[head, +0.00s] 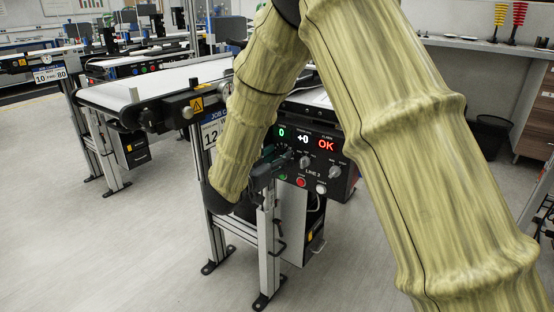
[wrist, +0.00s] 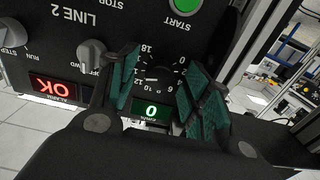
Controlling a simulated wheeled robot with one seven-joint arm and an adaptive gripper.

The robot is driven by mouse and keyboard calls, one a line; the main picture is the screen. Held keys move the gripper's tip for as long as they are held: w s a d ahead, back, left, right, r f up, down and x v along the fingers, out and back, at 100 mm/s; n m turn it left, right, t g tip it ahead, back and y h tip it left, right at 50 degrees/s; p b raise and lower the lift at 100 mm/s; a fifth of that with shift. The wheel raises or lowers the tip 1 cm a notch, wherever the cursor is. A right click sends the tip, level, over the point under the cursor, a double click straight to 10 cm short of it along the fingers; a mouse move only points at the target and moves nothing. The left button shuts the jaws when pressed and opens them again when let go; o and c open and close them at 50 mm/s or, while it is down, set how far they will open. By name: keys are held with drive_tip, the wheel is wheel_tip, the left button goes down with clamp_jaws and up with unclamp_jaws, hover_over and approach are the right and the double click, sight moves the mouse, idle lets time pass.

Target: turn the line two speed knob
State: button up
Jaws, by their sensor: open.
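The control panel marked LINE 2 (wrist: 92,18) fills the top of the wrist view, upside down; in the head view the panel (head: 313,173) is beyond my arm. The speed knob (wrist: 159,77) is dark on a dark panel, ringed by white numbers. My gripper (wrist: 161,68) is open, its two green-padded fingers on either side of this dial. Whether they touch the knob I cannot tell. In the head view my gripper (head: 272,168) is at the panel's left side and hides the speed knob.
A grey FWD/OFF switch (wrist: 92,56) sits close beside the left finger. A green start button (wrist: 185,5), a red OK display (wrist: 53,87) and a green 0 display (wrist: 151,112) are nearby. A conveyor (head: 160,84) stands behind; floor on the left is clear.

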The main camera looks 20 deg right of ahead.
drive_tip(key=c, duration=1)
drive_tip(key=shift+c, duration=0.2)
drive_tip(key=shift+r+n+p, duration=0.25)
drive_tip(key=shift+n+p, duration=0.15)
drive_tip(key=shift+p, duration=0.85)
drive_tip(key=n+p, duration=0.1)
drive_tip(key=p, duration=0.3)
drive_tip(key=shift+n, duration=0.4)
drive_tip(key=n+p, duration=0.2)
drive_tip(key=p, duration=0.2)
drive_tip(key=shift+s, duration=0.1)
drive_tip(key=shift+f+n+p, duration=0.15)
drive_tip(key=shift+n+p, duration=0.35)
drive_tip(key=shift+p, duration=0.25)
drive_tip(key=shift+f, duration=0.15)
